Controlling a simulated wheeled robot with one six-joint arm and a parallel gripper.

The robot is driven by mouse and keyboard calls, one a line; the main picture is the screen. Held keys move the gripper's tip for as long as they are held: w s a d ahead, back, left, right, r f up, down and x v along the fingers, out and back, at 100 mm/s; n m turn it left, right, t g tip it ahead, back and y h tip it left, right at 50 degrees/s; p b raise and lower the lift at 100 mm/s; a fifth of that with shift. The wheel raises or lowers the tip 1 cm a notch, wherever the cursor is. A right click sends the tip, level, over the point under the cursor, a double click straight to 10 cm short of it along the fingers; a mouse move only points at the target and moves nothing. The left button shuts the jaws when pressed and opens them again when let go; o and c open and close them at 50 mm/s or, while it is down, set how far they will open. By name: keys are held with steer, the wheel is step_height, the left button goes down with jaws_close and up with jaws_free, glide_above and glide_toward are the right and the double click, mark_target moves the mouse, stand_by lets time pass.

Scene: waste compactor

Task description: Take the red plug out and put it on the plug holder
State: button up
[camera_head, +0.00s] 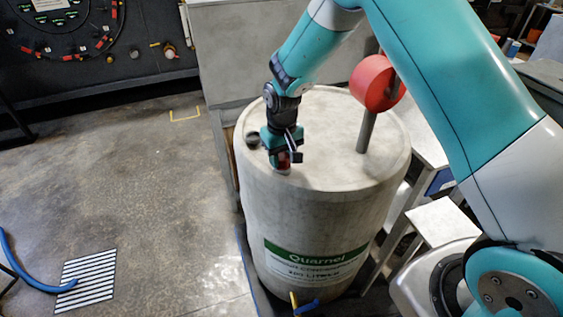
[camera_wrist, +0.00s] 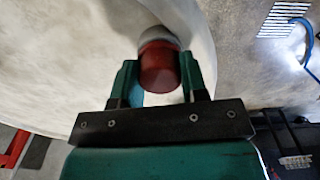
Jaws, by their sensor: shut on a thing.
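The red plug (camera_head: 284,169) is at the near left edge of the top of a pale drum (camera_head: 335,215). My gripper (camera_head: 287,158) is above it, pointing down, with its jaws shut on the plug. In the wrist view the red plug (camera_wrist: 158,68) sits between the two fingers, with a pale grey round part just beyond it. I cannot tell whether the plug is still seated in the drum or raised a little. A small dark round fitting (camera_head: 252,139) is on the drum top, left of my gripper. I cannot tell which thing is the plug holder.
A red cylinder (camera_head: 372,84) on a grey post (camera_head: 366,130) rises at the drum's right, close to my arm. A dark panel (camera_head: 95,45) with gauges stands at the back left. A blue hose (camera_head: 35,280) lies on the left floor, which is mostly clear.

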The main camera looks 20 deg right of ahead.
steer(key=shift+n, duration=1.4)
steer(key=n, duration=0.3)
steer(key=shift+n, duration=1.1)
steer(key=n, duration=0.5)
steer(key=o, duration=1.1)
